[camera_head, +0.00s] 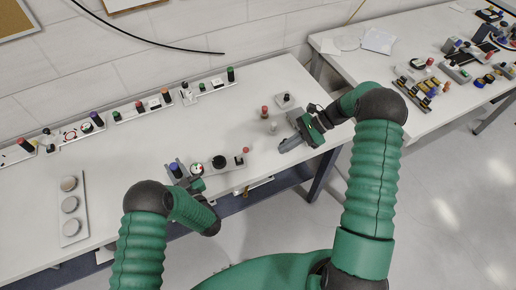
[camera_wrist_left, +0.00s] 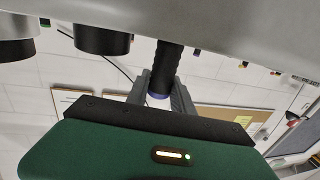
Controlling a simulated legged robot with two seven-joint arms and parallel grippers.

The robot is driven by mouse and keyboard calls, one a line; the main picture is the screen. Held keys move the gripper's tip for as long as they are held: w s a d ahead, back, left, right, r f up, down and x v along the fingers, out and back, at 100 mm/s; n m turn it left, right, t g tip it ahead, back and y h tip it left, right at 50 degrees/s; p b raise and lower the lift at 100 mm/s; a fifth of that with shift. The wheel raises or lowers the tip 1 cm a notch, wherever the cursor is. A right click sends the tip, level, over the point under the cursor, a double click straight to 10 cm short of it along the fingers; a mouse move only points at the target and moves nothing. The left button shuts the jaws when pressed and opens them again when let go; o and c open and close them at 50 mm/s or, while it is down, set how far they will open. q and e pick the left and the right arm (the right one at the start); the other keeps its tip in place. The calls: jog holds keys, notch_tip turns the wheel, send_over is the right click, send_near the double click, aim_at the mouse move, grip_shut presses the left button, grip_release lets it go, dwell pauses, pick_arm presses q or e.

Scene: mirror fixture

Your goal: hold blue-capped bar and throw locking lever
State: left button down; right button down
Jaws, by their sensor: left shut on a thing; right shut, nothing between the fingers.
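The blue-capped bar (camera_head: 174,167) stands at the left end of a grey fixture (camera_head: 221,178) near the table's front edge. In the left wrist view the bar (camera_wrist_left: 166,68) is black with a blue end, between the fingers of my left gripper (camera_wrist_left: 161,92). My left gripper (camera_head: 183,182) is shut on it. My right gripper (camera_head: 297,141) is shut and empty, above the table to the right of the fixture. A small red-topped part (camera_head: 245,150) is at the fixture's right end; I cannot tell whether it is the locking lever.
A red-topped peg (camera_head: 264,112), a grey peg (camera_head: 273,127) and a black knob on a grey base (camera_head: 285,100) stand near my right gripper. Rails with coloured knobs line the back. A second table (camera_head: 400,50) stands at right.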

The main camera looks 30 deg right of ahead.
pick_arm(q)
jog(key=shift+s, duration=0.1)
jog(key=shift+a, duration=0.1)
pick_arm(e)
jog(key=d+m+t+y, duration=0.1)
jog(key=d, duration=0.1)
jog(key=w+d+m+t+y, duration=0.1)
jog(key=d, duration=0.1)
jog(key=shift+d+f+m, duration=0.1)
jog(key=shift+f+m, duration=0.1)
jog(key=shift+m, duration=0.2)
pick_arm(q)
jog(key=shift+a, duration=0.1)
pick_arm(e)
jog(key=shift+a, duration=0.2)
send_near(243, 154)
jog(key=f, duration=0.2)
jog(key=d+f, duration=0.1)
jog(key=shift+s+f, duration=0.3)
jog(key=shift+f, duration=0.05)
jog(key=a, duration=0.1)
jog(key=w+a, duration=0.1)
jog(key=a, duration=0.1)
jog(key=shift+w+a+r, duration=0.25)
jog(key=shift+r, duration=0.05)
jog(key=shift+w+a+r, duration=0.1)
jog(key=shift+a+r, duration=0.05)
jog(key=shift+a, duration=0.25)
